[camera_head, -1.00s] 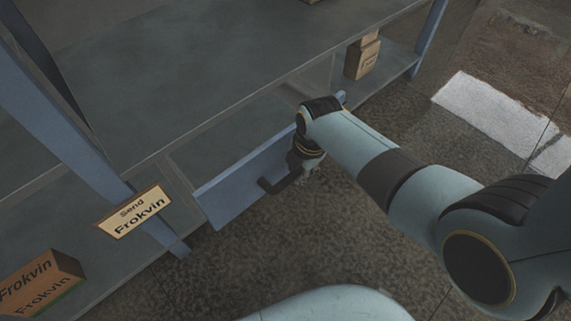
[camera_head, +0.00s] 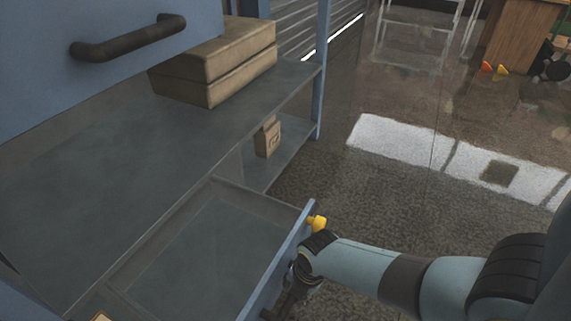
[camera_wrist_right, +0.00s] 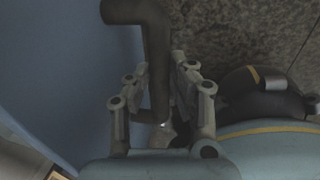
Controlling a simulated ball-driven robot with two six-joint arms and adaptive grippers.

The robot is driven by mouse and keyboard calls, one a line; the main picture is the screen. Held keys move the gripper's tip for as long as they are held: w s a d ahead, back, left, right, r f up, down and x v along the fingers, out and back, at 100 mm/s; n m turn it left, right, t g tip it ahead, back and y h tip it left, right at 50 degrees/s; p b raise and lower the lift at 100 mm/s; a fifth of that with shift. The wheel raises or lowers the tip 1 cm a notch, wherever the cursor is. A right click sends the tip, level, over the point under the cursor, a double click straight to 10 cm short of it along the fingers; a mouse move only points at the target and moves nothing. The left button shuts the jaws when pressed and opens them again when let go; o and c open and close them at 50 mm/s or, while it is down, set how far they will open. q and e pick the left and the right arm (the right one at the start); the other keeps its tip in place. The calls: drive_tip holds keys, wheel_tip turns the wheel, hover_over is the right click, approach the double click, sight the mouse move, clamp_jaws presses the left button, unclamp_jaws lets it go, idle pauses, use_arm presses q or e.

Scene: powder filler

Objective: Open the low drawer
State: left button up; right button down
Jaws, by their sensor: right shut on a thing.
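The low drawer (camera_head: 212,250) stands pulled out from the shelf unit in the head view, and its grey interior looks empty. Its blue front panel (camera_head: 283,255) runs along the outer edge. My right gripper (camera_head: 292,287) is at the outer side of this panel. In the right wrist view, the gripper (camera_wrist_right: 160,92) is shut on the dark bar handle (camera_wrist_right: 155,45), with a finger on either side of it. The blue drawer front (camera_wrist_right: 75,75) fills the left of that view. My left gripper is not in view.
A blue upper front with a dark handle (camera_head: 128,38) is at the top left. Brown boxes (camera_head: 215,62) stand on the upper shelf, a small box (camera_head: 267,138) below. A yellow object (camera_head: 318,222) shows by the panel's far end.

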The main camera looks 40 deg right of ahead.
drive_tip(key=shift+s, duration=0.35)
drive_tip(key=c, duration=1.2)
unclamp_jaws()
drive_tip(key=shift+o, duration=0.2)
drive_tip(key=shift+d, duration=0.1)
wheel_tip(320, 180, up, 12)
drive_tip(key=s, duration=0.2)
drive_tip(key=shift+d, duration=0.35)
drive_tip(key=shift+f, duration=0.15)
